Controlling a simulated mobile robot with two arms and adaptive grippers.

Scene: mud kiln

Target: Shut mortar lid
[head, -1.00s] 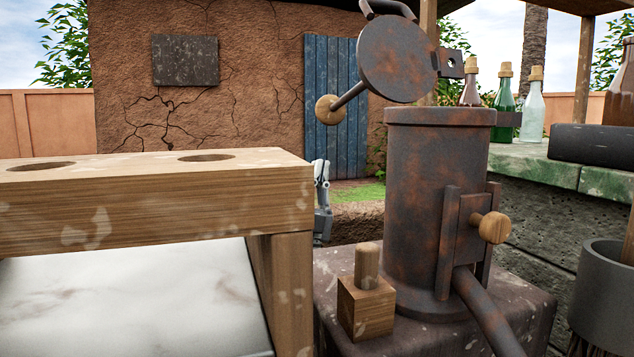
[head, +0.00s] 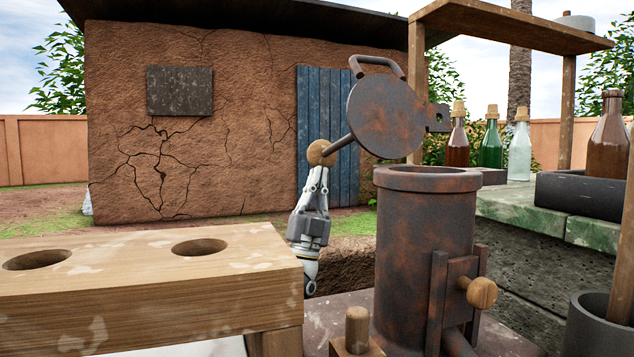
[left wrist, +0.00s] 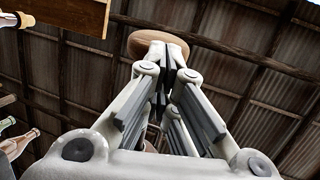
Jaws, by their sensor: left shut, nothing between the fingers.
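The mortar (head: 425,235) is a rusty metal cylinder, upright on a stone-like block. Its round rusty lid (head: 385,118) stands open, tilted up above the rim. A rod sticks out from the lid to the left and ends in a round wooden knob (head: 321,153). My left gripper (head: 317,171) points up from below, its fingertips right under the knob. In the left wrist view the knob (left wrist: 158,40) sits just beyond the shut fingertips (left wrist: 165,68); I cannot tell whether they touch. Nothing is between the fingers. My right gripper is not in view.
A wooden bench (head: 150,290) with two round holes stands at the left. A square wooden peg block (head: 357,335) is in front of the mortar. A wooden side knob (head: 482,292) sticks out of the mortar. Bottles (head: 491,142) stand on a stone counter at the right.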

